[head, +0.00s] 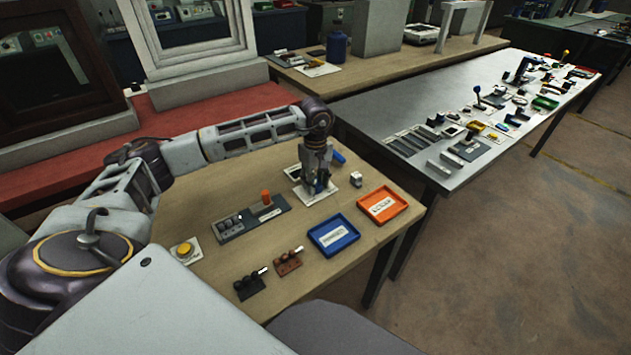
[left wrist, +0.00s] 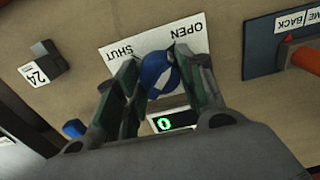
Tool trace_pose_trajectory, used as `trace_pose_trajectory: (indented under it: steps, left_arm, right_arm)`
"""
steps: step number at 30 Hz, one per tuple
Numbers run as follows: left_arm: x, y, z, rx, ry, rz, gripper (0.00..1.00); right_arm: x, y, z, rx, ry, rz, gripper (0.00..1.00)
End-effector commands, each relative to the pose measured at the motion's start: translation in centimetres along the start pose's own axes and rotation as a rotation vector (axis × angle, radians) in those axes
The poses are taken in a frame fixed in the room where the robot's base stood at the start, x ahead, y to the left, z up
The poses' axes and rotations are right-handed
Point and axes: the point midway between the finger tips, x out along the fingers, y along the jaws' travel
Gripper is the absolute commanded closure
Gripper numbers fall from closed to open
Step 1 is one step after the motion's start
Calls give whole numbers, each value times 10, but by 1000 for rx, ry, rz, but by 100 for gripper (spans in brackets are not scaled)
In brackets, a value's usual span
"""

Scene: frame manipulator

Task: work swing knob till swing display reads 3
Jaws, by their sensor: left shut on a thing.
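A blue knob (left wrist: 160,76) stands on a white plate (left wrist: 118,52) marked OPEN and SHUT, which appear upside down in the left wrist view. A small display (left wrist: 172,121) beside it shows a green 0. My left gripper (left wrist: 157,62) has its two fingers on either side of the knob and is shut on it. In the head view my left gripper (head: 318,183) points down over the white plate (head: 300,176) on the wooden table, and the knob is mostly hidden. My right gripper is out of view.
A grey panel with an orange-handled slider (head: 266,204) lies to the left. A blue tray (head: 333,235) and an orange tray (head: 383,205) lie nearer the front. A blue bar (head: 338,157) and a small block marked 24 (left wrist: 42,66) are close by.

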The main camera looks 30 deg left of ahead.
Motion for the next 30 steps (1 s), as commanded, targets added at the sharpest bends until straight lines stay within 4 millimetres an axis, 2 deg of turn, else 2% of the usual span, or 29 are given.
trace_pose_trajectory:
  steps: [2, 3, 8, 22, 30]
  left_arm:
    - [-1, 1, -1, 0, 1, 3, 85]
    - [-1, 1, -1, 0, 1, 3, 60]
    - [-1, 0, 0, 0, 1, 2, 39]
    - [-4, 0, 0, -1, 0, 1, 39]
    - [-28, 1, 0, 0, 2, 4, 39]
  right_arm:
    - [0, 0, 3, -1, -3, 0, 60]
    - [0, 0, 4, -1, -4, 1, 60]
    - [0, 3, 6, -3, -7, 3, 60]
    - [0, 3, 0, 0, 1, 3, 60]
    - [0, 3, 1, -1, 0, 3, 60]
